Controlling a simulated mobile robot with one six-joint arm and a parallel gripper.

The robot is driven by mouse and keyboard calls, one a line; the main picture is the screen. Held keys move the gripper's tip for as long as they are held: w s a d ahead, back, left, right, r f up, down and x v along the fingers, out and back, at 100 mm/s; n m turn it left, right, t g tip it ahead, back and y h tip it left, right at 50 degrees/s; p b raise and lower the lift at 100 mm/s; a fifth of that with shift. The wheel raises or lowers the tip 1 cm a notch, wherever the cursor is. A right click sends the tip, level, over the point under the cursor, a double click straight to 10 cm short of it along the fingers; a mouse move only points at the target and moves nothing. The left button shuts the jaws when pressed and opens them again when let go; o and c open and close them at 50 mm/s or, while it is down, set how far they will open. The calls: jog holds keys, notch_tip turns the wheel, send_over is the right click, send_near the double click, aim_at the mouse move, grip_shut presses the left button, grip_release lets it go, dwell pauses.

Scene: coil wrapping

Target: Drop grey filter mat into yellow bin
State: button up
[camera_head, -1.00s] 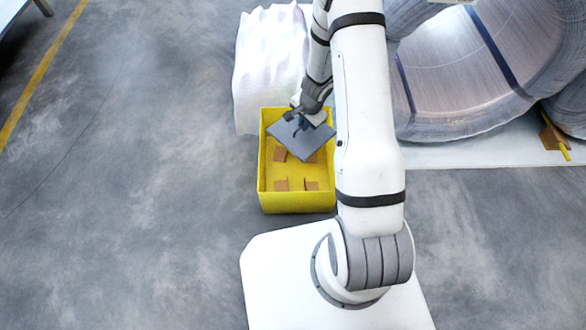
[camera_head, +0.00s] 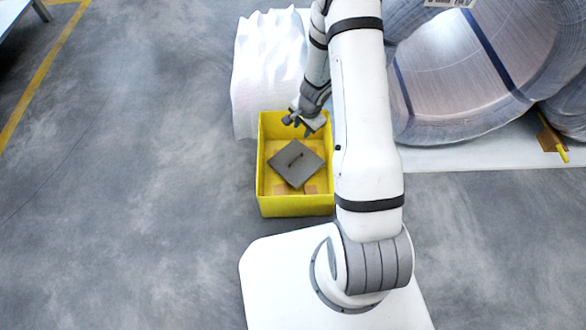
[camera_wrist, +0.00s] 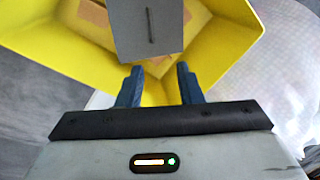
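The grey filter mat (camera_head: 297,164) is a flat square with a short dark bar on its upper face. It is inside the yellow bin (camera_head: 294,205), turned at an angle to the walls; I cannot tell whether it rests fully on the bottom. My gripper (camera_head: 299,124) is above the far end of the bin, apart from the mat. In the wrist view the two blue fingers (camera_wrist: 158,88) stand apart with nothing between them. The mat (camera_wrist: 146,30) shows beyond them, with the yellow bin (camera_wrist: 222,45) around it.
Several brown pieces (camera_head: 310,189) lie on the bin floor. A white wavy stack (camera_head: 268,75) stands behind the bin. A large wrapped coil (camera_head: 480,70) is at the right on a pale base. The grey floor at the left is clear.

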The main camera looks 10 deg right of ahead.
notch_tip(320, 180, up, 7)
jog(key=s+p, duration=0.1)
jog(key=p, duration=0.2)
jog(key=shift+d+p, duration=0.4)
jog(key=s+a+r+n+p, duration=0.25)
jog(key=r+p, duration=0.45)
jog(key=r, duration=0.9)
jog(key=s+a+r+n+p, duration=0.25)
jog(key=r+p, duration=0.45)
jog(key=r, duration=1)
jog(key=s+r+n+p, duration=0.2)
jog(key=s+r+p, duration=0.2)
jog(key=r, duration=0.5)
jog(key=s+d+r+n+p, duration=0.1)
jog(key=s+r+n+p, duration=0.1)
jog(key=s+r+p, duration=0.3)
jog(key=s+d+r+n+h+p, duration=0.1)
jog(key=s+r+n+p, duration=0.1)
jog(key=s+r+p, duration=0.3)
jog(key=s+r, duration=0.4)
jog(key=r, duration=0.5)
jog(key=shift+n+t, duration=0.3)
jog(key=shift+t, duration=0.1)
